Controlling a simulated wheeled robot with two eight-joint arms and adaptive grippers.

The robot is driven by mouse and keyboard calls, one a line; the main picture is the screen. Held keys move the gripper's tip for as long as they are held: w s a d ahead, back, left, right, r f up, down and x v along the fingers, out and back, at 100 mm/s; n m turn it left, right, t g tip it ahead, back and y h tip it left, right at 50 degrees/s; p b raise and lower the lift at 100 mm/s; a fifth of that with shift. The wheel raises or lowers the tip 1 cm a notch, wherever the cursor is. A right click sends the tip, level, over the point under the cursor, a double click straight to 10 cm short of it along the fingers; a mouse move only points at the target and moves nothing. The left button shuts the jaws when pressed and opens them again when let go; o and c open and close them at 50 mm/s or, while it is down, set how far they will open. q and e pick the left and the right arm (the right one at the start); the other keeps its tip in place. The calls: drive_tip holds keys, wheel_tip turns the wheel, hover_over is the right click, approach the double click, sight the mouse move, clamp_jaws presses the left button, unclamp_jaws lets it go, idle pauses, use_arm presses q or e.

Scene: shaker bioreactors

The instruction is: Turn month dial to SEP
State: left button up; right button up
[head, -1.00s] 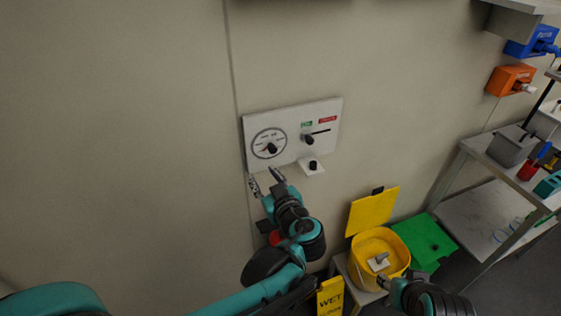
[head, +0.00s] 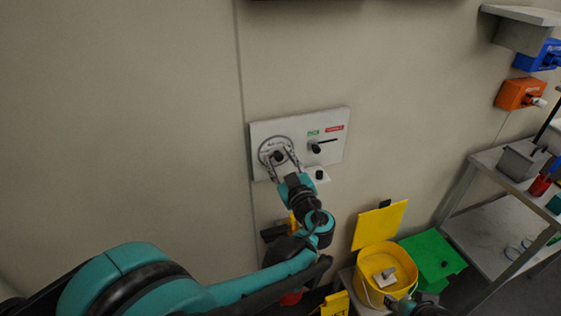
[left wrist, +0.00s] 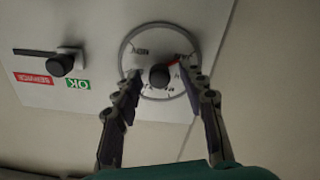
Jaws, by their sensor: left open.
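The month dial (head: 264,148) is a round scale on a white wall panel (head: 296,127), with a dark knob (head: 278,156) at its centre. In the left wrist view the dial ring (left wrist: 124,50) shows a dark knob (left wrist: 159,76) and a red mark beside it; the month lettering is too small to read surely, and the picture is turned over. My left gripper (head: 281,160) is open at the dial, its fingers on either side of the knob. The left wrist view shows the open fingers (left wrist: 160,80) flanking the knob with gaps. Only part of my right gripper (head: 425,306) shows at the bottom edge.
A lever (head: 316,147) with green OK and red SERVICE labels sits right of the dial. A small white bracket with a dark knob (head: 319,174) juts out below. A yellow bucket (head: 366,276) and a steel table (head: 480,190) stand lower right. The wall at left is clear.

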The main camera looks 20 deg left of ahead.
use_arm(q)
clamp_jaws()
